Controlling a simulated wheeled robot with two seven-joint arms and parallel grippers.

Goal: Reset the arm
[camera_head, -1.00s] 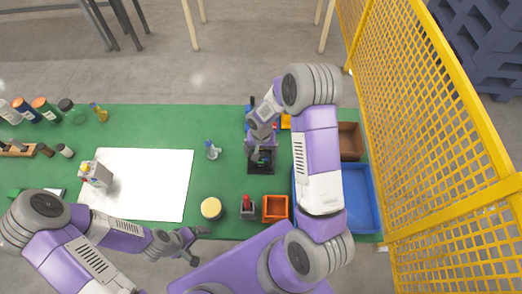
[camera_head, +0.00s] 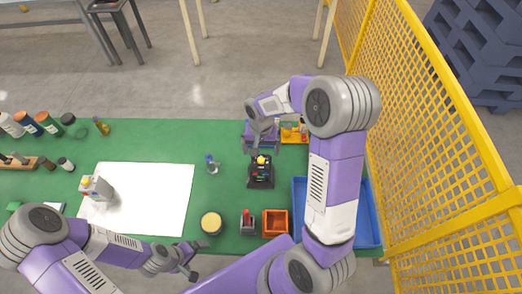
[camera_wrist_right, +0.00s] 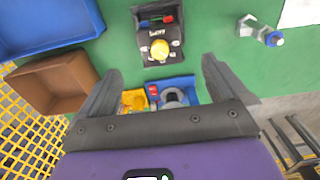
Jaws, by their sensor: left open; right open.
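My right gripper (camera_head: 262,138) is open and empty, above the far side of the green table. Its two spread fingers also show in the right wrist view (camera_wrist_right: 160,68). A black device with a yellow round top (camera_head: 261,172) stands just nearer than this gripper; in the right wrist view the device (camera_wrist_right: 157,35) lies beyond the fingertips, apart from them. My left gripper (camera_head: 188,265) is open and empty near the table's front edge at the lower middle.
The green table (camera_head: 215,137) holds a white sheet (camera_head: 150,195), a yellow-topped round container (camera_head: 211,222), an orange box (camera_head: 275,222) and a blue tray (camera_head: 366,215). Bottles stand at the far left. A yellow mesh fence (camera_head: 430,120) rises along the right side.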

